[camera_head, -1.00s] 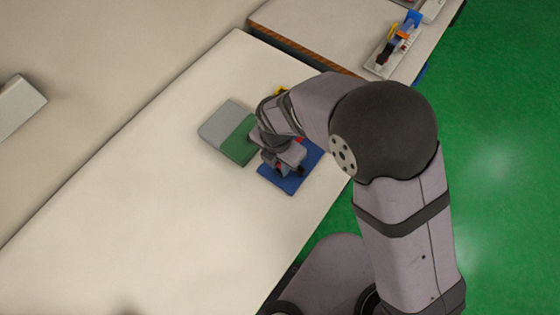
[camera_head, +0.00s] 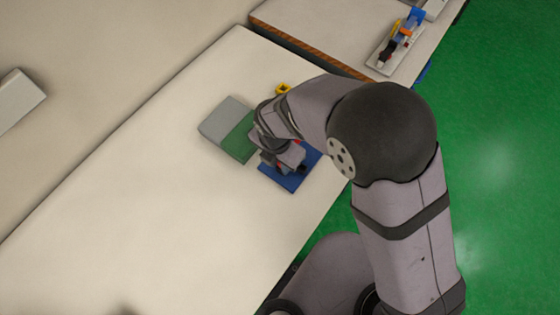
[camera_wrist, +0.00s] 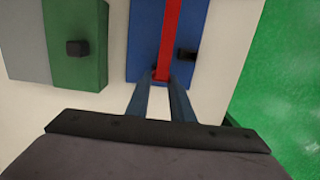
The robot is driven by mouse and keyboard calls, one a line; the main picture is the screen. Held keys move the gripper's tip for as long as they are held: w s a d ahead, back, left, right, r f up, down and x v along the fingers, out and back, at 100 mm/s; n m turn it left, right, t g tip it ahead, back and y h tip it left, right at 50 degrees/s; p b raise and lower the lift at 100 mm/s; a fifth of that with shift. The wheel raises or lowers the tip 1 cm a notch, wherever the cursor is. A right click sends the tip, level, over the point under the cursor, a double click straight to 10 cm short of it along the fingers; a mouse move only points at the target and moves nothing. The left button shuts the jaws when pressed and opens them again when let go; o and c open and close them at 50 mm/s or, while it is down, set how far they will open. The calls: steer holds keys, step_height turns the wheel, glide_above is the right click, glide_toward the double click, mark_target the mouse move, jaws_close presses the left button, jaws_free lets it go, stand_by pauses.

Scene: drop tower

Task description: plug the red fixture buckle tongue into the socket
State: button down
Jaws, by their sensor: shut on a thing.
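The red fixture piece (camera_wrist: 168,35) is a long narrow red bar in the wrist view, lying over the blue plate (camera_wrist: 145,35). My gripper (camera_wrist: 160,82) is shut on the near end of the red bar. A small black block (camera_wrist: 187,54) is on the blue plate just right of the bar. Another small black block (camera_wrist: 77,47) is on the green block (camera_wrist: 90,75), left of my gripper. I cannot tell which black block is the socket. In the head view my gripper (camera_head: 283,160) is over the blue plate (camera_head: 290,182), and my wrist hides most of the red piece.
A grey block (camera_head: 224,117) adjoins the green block on the white table (camera_head: 150,180). A yellow part (camera_head: 283,89) lies behind my wrist. A second table at the back right holds a tray (camera_head: 388,58) with coloured parts.

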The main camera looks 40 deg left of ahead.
steer(key=shift+f, duration=0.2)
steer(key=c, duration=1.5)
jaws_free()
steer(key=shift+o, duration=0.2)
steer(key=shift+r, duration=0.1)
step_height(320, 180, up, 7)
steer(key=b, duration=0.1)
steer(key=shift+s, duration=0.35)
